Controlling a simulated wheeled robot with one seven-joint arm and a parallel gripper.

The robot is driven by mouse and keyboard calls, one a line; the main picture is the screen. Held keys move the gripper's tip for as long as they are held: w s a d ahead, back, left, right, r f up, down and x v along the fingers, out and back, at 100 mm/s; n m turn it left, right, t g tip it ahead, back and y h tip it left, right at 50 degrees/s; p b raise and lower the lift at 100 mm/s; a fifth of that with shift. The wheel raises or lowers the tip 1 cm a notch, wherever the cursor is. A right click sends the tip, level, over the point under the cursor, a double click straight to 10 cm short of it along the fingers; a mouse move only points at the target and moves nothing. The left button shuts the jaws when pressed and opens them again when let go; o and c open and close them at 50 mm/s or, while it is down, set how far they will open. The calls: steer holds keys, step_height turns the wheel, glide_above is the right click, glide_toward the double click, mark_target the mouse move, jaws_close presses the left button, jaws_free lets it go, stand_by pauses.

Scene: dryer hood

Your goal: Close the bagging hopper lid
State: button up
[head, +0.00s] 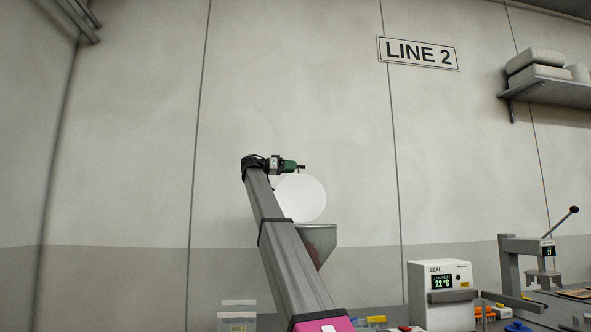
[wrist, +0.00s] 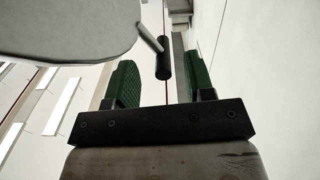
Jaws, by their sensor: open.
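The bagging hopper (head: 325,239) is a grey funnel with reddish contents, partly hidden behind my arm. Its round white lid (head: 301,199) stands raised, roughly upright, above the hopper mouth. My gripper (head: 300,167) is at the lid's upper edge. In the wrist view, the lid (wrist: 65,28) fills the upper left. A short dark handle (wrist: 163,62) on a grey stem sticks out from its edge. The handle appears in the gap between the green pads of my open gripper (wrist: 157,72), apart from both pads. I cannot tell how deep it sits between them.
A sealer box (head: 441,296) with a display stands on the bench right of the hopper. A lever press (head: 535,255) is farther right. A clear container (head: 238,316) is at lower left. The wall around the lid is bare.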

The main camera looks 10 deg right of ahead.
steer(key=shift+d, duration=1.1)
